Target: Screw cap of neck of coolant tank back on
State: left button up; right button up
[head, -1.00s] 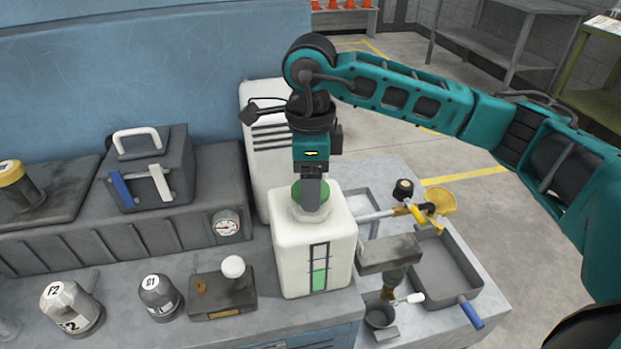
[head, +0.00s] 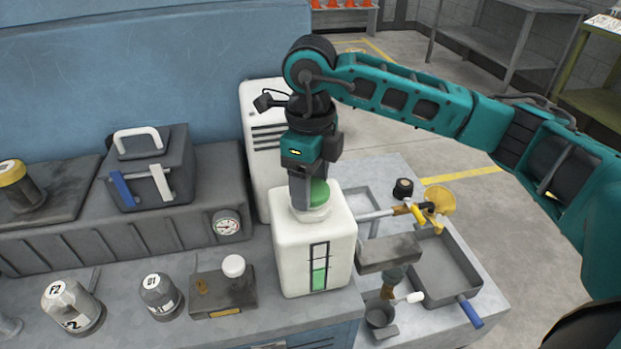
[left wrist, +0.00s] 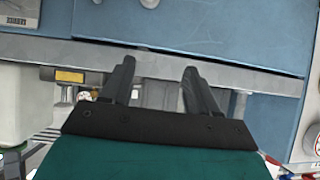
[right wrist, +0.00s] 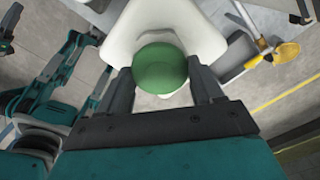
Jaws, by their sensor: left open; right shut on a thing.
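The white coolant tank (head: 300,250) stands on the bench, with a green level strip on its front. Its green cap (head: 319,190) sits at the top of the neck (head: 312,213). My right gripper (head: 308,196) points straight down from above and is shut on the cap. In the right wrist view the green cap (right wrist: 160,68) lies between the two fingers, with the white tank (right wrist: 205,40) behind it. Whether the thread is engaged cannot be told. My left gripper (left wrist: 155,85) is open and empty, facing the blue bench front; it is not in the head view.
At the left are a dark box (head: 150,170), bottles (head: 72,305) and a gauge (head: 228,224).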

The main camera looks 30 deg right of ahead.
jog(key=m, duration=0.3)
jog(key=shift+r, duration=0.1)
jog(key=shift+m+p, duration=0.3)
jog(key=shift+m, duration=0.7)
jog(key=m, duration=0.3)
jog(key=shift+p, duration=0.35)
jog(key=shift+m, duration=1.1)
jog(key=m+p, duration=0.1)
jog(key=m, duration=0.1)
jog(key=shift+m, duration=0.4)
jog(key=shift+m+p, duration=0.3)
jog(key=shift+m, duration=0.9)
